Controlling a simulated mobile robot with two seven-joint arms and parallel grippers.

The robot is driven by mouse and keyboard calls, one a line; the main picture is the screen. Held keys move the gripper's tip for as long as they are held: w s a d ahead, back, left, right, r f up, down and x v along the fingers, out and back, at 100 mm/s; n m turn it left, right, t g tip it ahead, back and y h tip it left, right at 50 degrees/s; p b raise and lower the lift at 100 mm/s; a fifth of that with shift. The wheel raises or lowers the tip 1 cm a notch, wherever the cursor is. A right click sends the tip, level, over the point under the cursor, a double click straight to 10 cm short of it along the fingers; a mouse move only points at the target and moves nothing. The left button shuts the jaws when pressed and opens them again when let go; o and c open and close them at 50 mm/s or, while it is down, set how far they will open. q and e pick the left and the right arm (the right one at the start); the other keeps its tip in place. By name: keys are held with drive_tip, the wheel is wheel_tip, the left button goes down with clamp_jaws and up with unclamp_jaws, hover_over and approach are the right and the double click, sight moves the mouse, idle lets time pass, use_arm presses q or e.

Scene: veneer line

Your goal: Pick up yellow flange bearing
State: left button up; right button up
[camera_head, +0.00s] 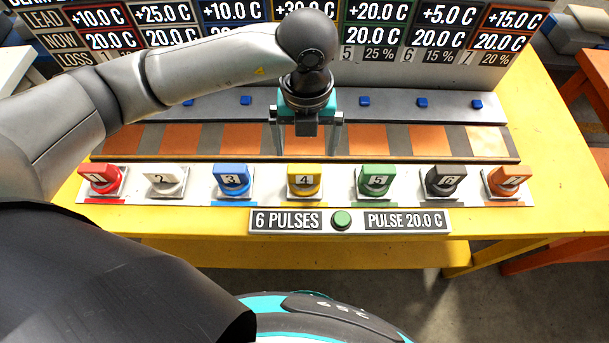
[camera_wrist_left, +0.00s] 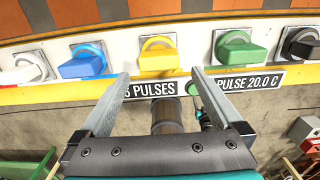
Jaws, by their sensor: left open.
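The only yellow part among the numbered pieces is a yellow knob-like piece marked 4 (camera_head: 304,184), on a square plate in the middle of the row at the table's front. It also shows in the left wrist view (camera_wrist_left: 157,57), beyond the fingertips and roughly centred between them. I cannot tell whether it is a flange bearing. My left gripper (camera_head: 307,150) points down behind the yellow piece, its jaws apart and nothing between them. In the wrist view its fingers (camera_wrist_left: 160,76) reach toward the row without visible contact. My right gripper is not in view.
A blue piece (camera_head: 233,178) and a green piece (camera_head: 376,179) flank the yellow one, with red, white, black and orange pieces further out. A green button (camera_head: 341,220) sits between label plates in front. A display board (camera_head: 400,68) stands behind the yellow table (camera_head: 100,218).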

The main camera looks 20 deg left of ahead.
sight(305, 168)
use_arm(q)
wheel_tip(305, 168, down, 3)
drive_tip(key=shift+f, duration=0.1)
drive_tip(key=shift+s+f, duration=0.15)
drive_tip(key=shift+f, duration=1.15)
drive_tip(key=shift+s+f, duration=0.1)
drive_tip(key=shift+f, duration=1.2)
drive_tip(key=shift+c, duration=0.4)
drive_tip(key=c, duration=1.5)
drive_tip(key=shift+r, duration=0.1)
clamp_jaws()
